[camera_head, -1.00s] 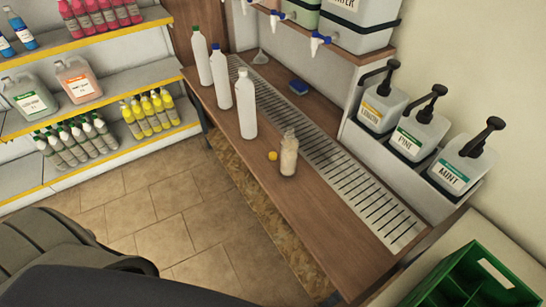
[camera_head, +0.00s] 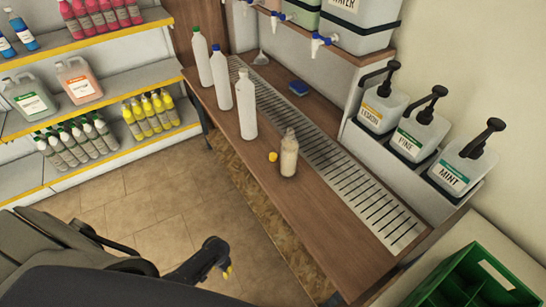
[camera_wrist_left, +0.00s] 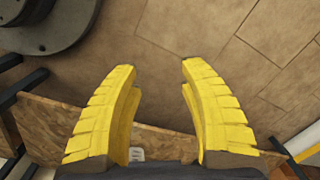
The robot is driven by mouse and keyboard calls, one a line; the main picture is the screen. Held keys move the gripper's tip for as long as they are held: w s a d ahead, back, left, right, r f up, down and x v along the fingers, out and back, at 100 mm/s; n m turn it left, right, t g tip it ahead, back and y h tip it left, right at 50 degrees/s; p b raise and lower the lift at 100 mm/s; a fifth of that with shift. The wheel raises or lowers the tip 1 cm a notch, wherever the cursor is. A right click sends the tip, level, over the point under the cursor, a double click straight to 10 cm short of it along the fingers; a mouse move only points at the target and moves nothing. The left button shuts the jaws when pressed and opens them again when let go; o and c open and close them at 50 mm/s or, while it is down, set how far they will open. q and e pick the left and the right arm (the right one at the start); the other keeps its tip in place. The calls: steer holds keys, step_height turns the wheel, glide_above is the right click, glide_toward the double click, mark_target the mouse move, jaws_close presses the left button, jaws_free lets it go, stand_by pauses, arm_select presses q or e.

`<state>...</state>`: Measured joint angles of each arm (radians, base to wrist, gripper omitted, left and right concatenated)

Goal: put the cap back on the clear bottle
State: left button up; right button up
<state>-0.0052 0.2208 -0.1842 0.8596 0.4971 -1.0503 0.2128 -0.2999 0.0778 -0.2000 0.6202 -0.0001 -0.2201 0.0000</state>
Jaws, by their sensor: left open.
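The clear bottle (camera_head: 289,158) stands upright and uncapped on the wooden bench, with pale contents. A small yellow cap (camera_head: 273,157) lies on the bench just left of the bottle, apart from it. My left gripper (camera_head: 228,271) is over the floor in front of the bench, low in the head view, well away from cap and bottle. In the left wrist view its two yellow fingers (camera_wrist_left: 160,66) are spread apart with nothing between them. Neither cap nor clear bottle can be made out in that view. My right gripper is not in view.
Three white bottles (camera_head: 245,105) stand in a row further back on the bench (camera_head: 300,218). A slotted drain grate (camera_head: 345,176) runs along the wall side, with a blue sponge (camera_head: 299,88) near it. Pump jugs (camera_head: 418,135) stand at right. The bench's near part is clear.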

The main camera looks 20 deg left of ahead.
arm_select(q)
steer(key=w+a+r+m+g, duration=0.1)
steer(key=w+a+r, duration=0.2)
steer(key=w+r, duration=1.1)
steer(key=w+a+r+m, duration=0.1)
steer(key=w+a+r, duration=0.1)
steer(key=w+r, duration=1.2)
step_height(320, 180, up, 28)
steer(key=f+m+t, duration=0.1)
steer(key=m+t, duration=0.1)
steer(key=m, duration=0.5)
glide_above(273, 156)
steer(key=shift+r+h, duration=0.25)
steer(key=shift+h, duration=0.05)
steer(key=shift+f, duration=0.1)
steer(key=shift+f, duration=6.05)
steer(key=shift+a+f, duration=0.1)
steer(key=shift+f, duration=2.5)
